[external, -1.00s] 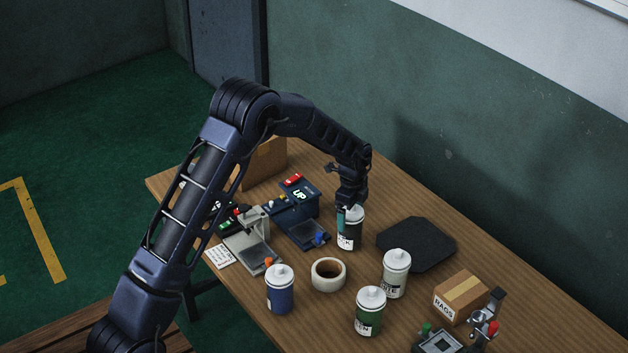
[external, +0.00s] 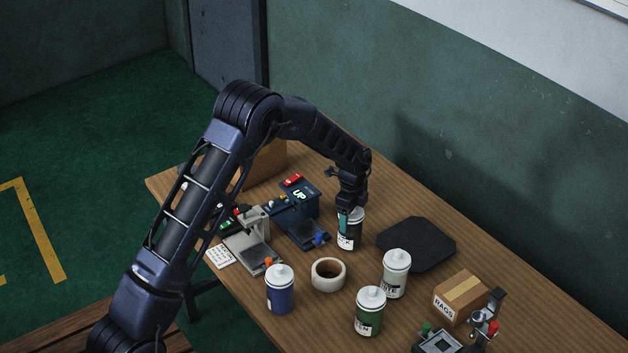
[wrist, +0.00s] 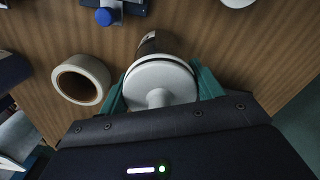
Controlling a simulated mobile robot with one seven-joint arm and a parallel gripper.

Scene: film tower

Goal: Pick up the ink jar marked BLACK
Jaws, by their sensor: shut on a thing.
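The dark jar (external: 351,240) with a white lid and a label ending in "CK" stands upright on the wooden table, left of a black mat. My gripper (external: 350,212) comes down on it from above, and its teal fingers are shut on the jar near the lid. In the wrist view the white lid with its round knob (wrist: 160,84) sits between the two teal fingers (wrist: 160,90), one on each side. Whether the jar's base touches the table cannot be told. Part of the label is hidden by a finger.
A tape roll (external: 328,274), a blue jar (external: 280,289), a green jar (external: 369,311) and a pale jar (external: 395,274) stand nearby. A dark blue device (external: 300,215) is left of the held jar. The black mat (external: 416,244) is bare. A RAGS box (external: 461,297) is at right.

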